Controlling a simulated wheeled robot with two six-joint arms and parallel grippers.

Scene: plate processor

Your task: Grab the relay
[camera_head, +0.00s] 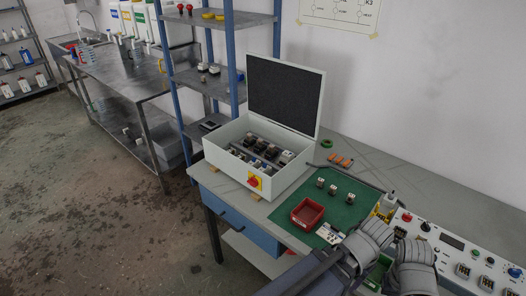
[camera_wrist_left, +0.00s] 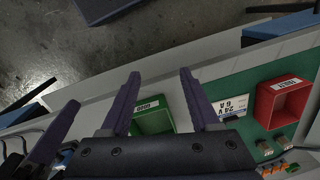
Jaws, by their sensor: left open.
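Three small black-and-white relays (camera_head: 333,189) stand in a row on the green mat (camera_head: 345,212), behind the red bin. Relay-like parts also show in the left wrist view (camera_wrist_left: 264,147), at the lower right beside the red bin (camera_wrist_left: 283,103). My left gripper (camera_wrist_left: 160,76) is open and empty, its two dark fingers apart over the green bin (camera_wrist_left: 152,119). The relays are off to its right in that view. In the head view both my arms fold together at the lower right. The fingertips of my right gripper (camera_head: 415,264) cannot be made out there.
An open white case (camera_head: 225,152) with dark parts inside stands on the bench's left. A white control panel (camera_head: 470,250) lies at the right. A label card (camera_head: 331,233) sits near the red bin (camera_head: 308,213). Orange pieces (camera_head: 341,160) lie behind the mat.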

